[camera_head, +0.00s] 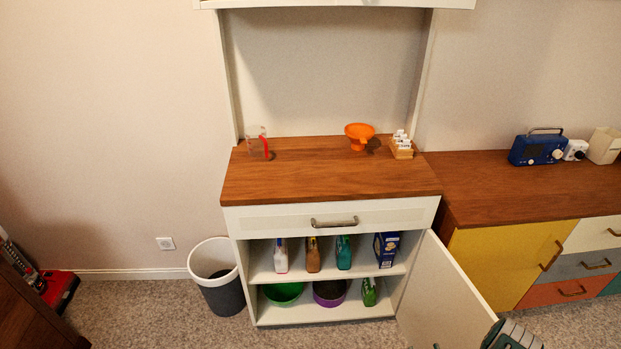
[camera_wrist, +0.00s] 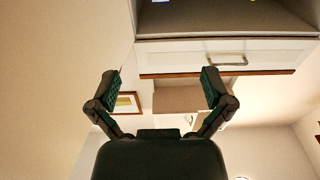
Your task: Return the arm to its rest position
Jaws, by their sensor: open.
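My gripper (camera_wrist: 160,90) is open and empty in the wrist view, its two dark fingers spread wide apart. The wrist view appears upside down, with the hutch drawer (camera_wrist: 215,58) beyond the fingertips. In the head view, part of my arm (camera_head: 510,335) shows at the bottom right edge, beside the open cabinet door (camera_head: 445,295). I cannot tell from the head view whether it touches the door.
The white hutch (camera_head: 290,218) has a wooden top holding a clear measuring cup (camera_head: 257,142), orange funnel (camera_head: 359,135) and small rack (camera_head: 402,148). Its open shelves hold a blue box (camera_head: 386,248), other packages and bowls.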

